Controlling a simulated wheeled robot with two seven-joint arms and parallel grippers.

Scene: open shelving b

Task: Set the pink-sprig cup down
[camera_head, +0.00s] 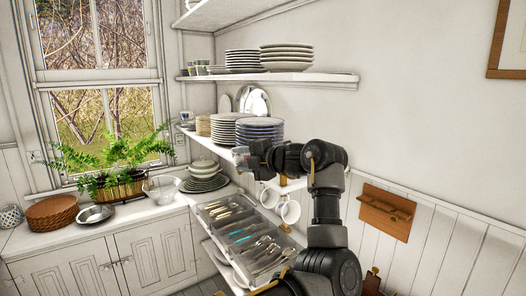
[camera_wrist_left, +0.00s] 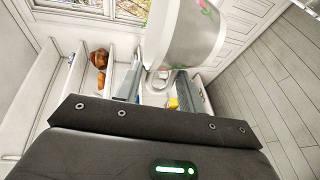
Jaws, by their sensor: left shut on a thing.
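The pink-sprig cup (camera_wrist_left: 185,38) is white with a pink and green sprig near the top edge of the left wrist view. Its handle (camera_wrist_left: 155,82) is between the two fingers of my left gripper (camera_wrist_left: 156,90), which is shut on it. The cup is cut off by the top of that view. In the head view my left gripper (camera_head: 247,160) is in front of the shelves, near the stacked plates, and the cup is too small and too covered there to make out clearly.
Stacked blue-rimmed plates (camera_head: 259,131) stand on the middle shelf (camera_head: 196,134), close to my gripper. White mugs (camera_head: 290,211) hang below. A cutlery tray (camera_head: 213,226) lies beneath.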

